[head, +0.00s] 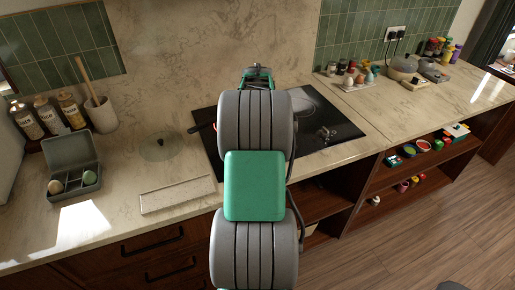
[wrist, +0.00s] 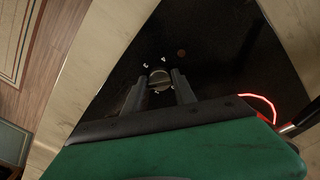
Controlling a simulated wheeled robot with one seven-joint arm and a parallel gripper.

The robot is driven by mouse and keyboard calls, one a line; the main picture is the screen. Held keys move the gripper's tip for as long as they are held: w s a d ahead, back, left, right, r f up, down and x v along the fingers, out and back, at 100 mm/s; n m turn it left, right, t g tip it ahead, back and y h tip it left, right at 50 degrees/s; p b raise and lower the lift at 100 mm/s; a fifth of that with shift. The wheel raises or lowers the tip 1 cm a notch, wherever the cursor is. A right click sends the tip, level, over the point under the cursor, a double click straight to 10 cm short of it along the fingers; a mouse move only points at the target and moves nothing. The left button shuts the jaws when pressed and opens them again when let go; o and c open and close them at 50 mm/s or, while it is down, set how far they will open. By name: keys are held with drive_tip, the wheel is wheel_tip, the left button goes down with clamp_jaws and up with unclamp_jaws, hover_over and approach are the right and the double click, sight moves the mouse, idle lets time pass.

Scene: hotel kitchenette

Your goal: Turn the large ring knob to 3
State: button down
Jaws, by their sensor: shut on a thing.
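A round grey knob (wrist: 160,76) with a bar across its top stands on the black cooktop (wrist: 215,50) in the wrist view. Small pale marks sit on the glass around it; I cannot read them or the knob's setting. My gripper (wrist: 158,90) has one finger on either side of the knob and is shut on it. A red glowing curve (wrist: 262,103) shows on the glass at the right of the wrist view.
Left of the cooktop are a glass lid (head: 160,146), a pale slab (head: 178,194), an open grey box (head: 72,168), bottles (head: 48,116) and a utensil crock (head: 101,114). The right counter front is clear.

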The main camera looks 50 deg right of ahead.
drive_tip(key=m, duration=0.5)
drive_tip(key=shift+m, duration=0.3)
drive_tip(key=m, duration=0.4)
drive_tip(key=shift+m, duration=0.4)
drive_tip(key=c, duration=1)
unclamp_jaws()
wheel_tip(320, 180, up, 8)
drive_tip(key=shift+f+b, duration=0.1)
drive_tip(key=shift+b, duration=0.5)
